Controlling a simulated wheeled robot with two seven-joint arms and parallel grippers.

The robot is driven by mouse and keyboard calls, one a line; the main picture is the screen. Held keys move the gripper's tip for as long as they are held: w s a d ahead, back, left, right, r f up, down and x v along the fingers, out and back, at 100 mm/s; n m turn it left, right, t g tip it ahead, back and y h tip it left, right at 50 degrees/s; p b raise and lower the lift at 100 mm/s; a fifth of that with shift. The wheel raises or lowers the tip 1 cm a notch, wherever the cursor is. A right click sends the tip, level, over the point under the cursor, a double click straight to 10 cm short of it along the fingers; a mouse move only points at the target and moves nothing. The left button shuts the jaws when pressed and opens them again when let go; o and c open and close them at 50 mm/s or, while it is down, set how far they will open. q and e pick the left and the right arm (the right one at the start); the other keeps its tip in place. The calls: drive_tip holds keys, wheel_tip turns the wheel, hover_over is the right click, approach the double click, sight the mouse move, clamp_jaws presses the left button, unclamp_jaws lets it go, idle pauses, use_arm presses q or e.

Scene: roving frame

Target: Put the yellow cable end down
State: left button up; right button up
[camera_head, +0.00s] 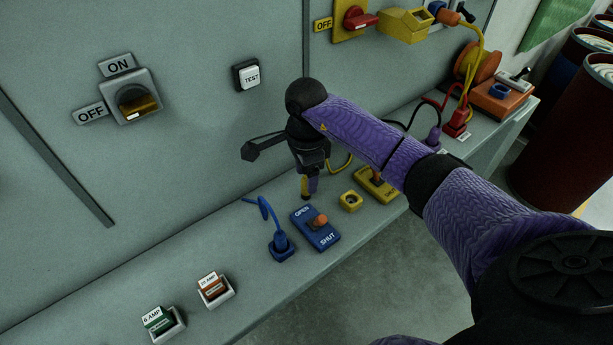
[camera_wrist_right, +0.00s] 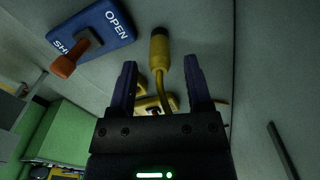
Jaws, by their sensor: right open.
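The yellow cable end (camera_head: 305,187) is at my right gripper (camera_head: 311,182), above or on the grey ledge near the wall; I cannot tell whether it touches the ledge. In the right wrist view the yellow cable end (camera_wrist_right: 159,50) lies between and just beyond the two fingertips of the right gripper (camera_wrist_right: 160,74). The jaws are open, with a gap on each side of the cable. Its yellow cord runs back between the fingers. My left gripper is out of view.
Along the ledge (camera_head: 229,263) stand a blue OPEN/SHUT switch (camera_head: 325,238), a blue plug (camera_head: 281,248), a yellow socket (camera_head: 350,201) and a yellow switch box (camera_head: 387,192). Two fuse holders, green (camera_head: 159,322) and orange (camera_head: 214,287), are at lower left.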

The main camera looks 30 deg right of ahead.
wheel_tip(320, 180, up, 10)
drive_tip(key=p, duration=0.1)
drive_tip(key=shift+r+p, duration=0.25)
drive_tip(key=shift+p, duration=0.15)
